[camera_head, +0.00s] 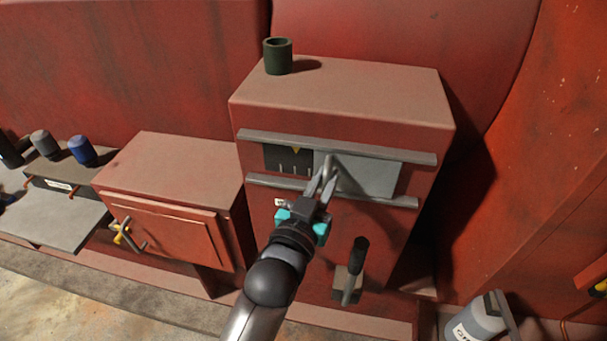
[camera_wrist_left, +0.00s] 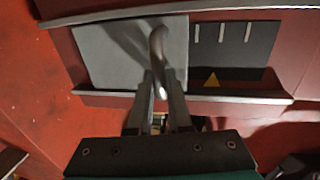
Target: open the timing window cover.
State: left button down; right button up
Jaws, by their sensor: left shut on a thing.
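The timing window cover (camera_head: 372,173) is a grey sliding plate between two horizontal rails on the front of a red box. It stands to the right, and the dark window (camera_head: 283,158) with pale marks and a yellow triangle shows at its left. My left gripper (camera_head: 326,183) is shut on the cover's curved grey handle (camera_head: 330,162) near the plate's left edge. In the left wrist view the cover (camera_wrist_left: 110,55) lies beside the dark window (camera_wrist_left: 232,50), and the handle (camera_wrist_left: 157,45) rises between the fingers. My right gripper is not in view.
A dark green cup (camera_head: 278,56) stands on top of the red box. A black-handled lever (camera_head: 353,268) sticks out below the cover. A lower red box (camera_head: 170,225) with a small crank is at the left. A grey canister (camera_head: 478,318) stands at the lower right.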

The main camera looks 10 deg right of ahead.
pick_arm(q)
jog(key=shift+s+d, duration=0.2)
jog(key=shift+d, duration=0.35)
jog(key=shift+s+d, duration=0.15)
jog(key=shift+d, duration=0.35)
jog(key=shift+w+a+f, duration=0.1)
jog(key=shift+a, duration=0.3)
jog(key=c, duration=0.9)
grip_release()
jog(key=shift+o, duration=0.3)
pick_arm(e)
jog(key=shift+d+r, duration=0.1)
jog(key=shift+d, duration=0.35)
pick_arm(q)
jog(key=b+v, duration=0.1)
jog(key=v, duration=1.4)
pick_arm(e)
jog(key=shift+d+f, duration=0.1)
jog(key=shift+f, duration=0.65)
